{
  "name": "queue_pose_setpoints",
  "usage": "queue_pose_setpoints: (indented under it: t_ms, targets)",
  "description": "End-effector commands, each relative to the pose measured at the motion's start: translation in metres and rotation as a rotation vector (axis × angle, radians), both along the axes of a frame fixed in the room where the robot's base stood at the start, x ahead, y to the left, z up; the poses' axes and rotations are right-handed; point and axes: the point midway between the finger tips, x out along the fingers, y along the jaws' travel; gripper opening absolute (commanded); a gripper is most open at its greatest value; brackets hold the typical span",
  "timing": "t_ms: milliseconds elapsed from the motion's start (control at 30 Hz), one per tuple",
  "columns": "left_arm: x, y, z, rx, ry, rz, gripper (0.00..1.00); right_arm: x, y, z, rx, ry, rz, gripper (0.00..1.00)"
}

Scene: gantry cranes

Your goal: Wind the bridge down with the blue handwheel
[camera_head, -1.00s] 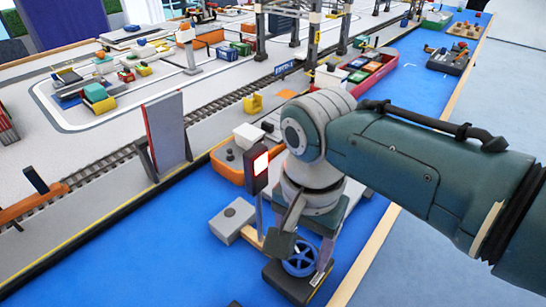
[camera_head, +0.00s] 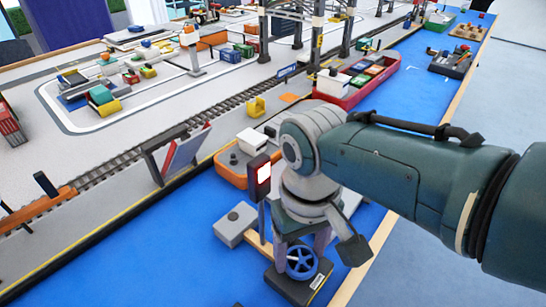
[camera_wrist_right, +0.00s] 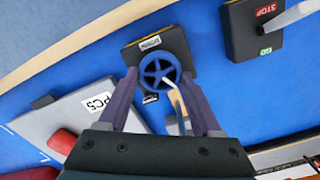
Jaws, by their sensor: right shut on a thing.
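The blue handwheel (camera_head: 301,262) sits on a dark base (camera_head: 290,287) on the blue surface, near the front. My right gripper (camera_head: 303,250) reaches down over it from the right and is shut on the wheel. In the right wrist view the handwheel (camera_wrist_right: 154,68) lies between the tips of my two purple-grey fingers (camera_wrist_right: 160,76). The bridge (camera_head: 187,150), a grey panel with a red edge, leans at a slant between dark posts at the quay edge, partly raised. My left gripper is not in view.
A signal post with a lit red-white lamp (camera_head: 263,174) stands just left of my right wrist. A grey block (camera_head: 235,224) is beside it. An orange boat (camera_head: 232,165) and a red barge (camera_head: 357,85) lie behind. Blue surface at the front left is clear.

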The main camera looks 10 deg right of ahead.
Motion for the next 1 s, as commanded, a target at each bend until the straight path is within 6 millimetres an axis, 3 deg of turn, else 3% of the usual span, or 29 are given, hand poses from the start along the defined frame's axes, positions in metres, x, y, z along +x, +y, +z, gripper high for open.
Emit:
queue_pose_setpoints:
  t_ms: [1000]
  targets:
    - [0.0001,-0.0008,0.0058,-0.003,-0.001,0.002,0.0,-0.0021,0.0029,-0.0004,-0.001,-0.002,0.964,0.1]
